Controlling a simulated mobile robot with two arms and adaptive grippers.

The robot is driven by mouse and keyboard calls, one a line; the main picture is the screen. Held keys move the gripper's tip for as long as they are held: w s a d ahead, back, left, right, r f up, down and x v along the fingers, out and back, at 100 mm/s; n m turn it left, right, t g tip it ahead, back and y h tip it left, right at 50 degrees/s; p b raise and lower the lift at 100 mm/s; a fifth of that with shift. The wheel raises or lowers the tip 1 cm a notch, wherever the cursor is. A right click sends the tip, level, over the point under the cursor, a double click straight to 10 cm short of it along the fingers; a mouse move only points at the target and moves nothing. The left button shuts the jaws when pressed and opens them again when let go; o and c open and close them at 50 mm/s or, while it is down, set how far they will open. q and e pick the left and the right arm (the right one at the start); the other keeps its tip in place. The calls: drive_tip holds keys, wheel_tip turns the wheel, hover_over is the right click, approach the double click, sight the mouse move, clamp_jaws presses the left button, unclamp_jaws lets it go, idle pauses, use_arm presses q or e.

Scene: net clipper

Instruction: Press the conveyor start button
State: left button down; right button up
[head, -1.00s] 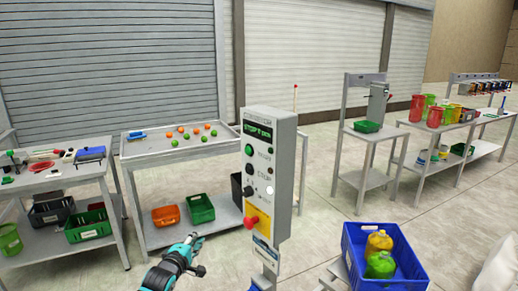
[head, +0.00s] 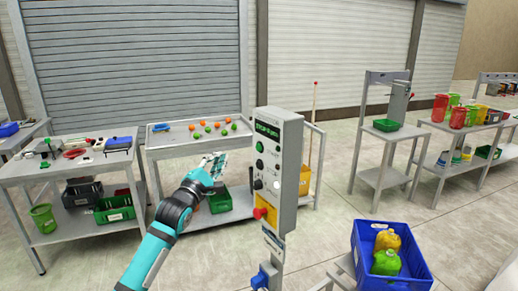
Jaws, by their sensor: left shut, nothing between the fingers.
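A grey control box (head: 284,165) stands upright on a post in the middle of the head view. Its front has a small green-lit display (head: 267,130) at the top, a green button (head: 260,147) below it, then black and white controls, and a red knob on a yellow plate (head: 262,213) near the bottom. The labels are too small to read. My left gripper (head: 214,164) is shut and empty, to the left of the box and apart from it, a little below the height of the green button. My right gripper is not in view.
A grey table (head: 180,151) with orange and green balls stands behind my left gripper. Another table (head: 25,170) with tools is at the left. A blue crate (head: 362,262) with yellow and green bottles is at the lower right. Open floor lies at the right.

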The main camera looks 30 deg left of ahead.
sight(259, 148)
use_arm(q)
drive_tip(key=w+d+b, duration=0.1)
drive_tip(key=w+d, duration=0.3)
drive_tip(key=w, duration=0.4)
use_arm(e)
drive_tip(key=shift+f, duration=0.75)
use_arm(q)
drive_tip(key=shift+s, duration=0.1)
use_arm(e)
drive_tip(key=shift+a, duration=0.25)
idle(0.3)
use_arm(q)
drive_tip(key=shift+d, duration=0.1)
drive_tip(key=shift+w+d, duration=0.2)
drive_tip(key=shift+w, duration=0.2)
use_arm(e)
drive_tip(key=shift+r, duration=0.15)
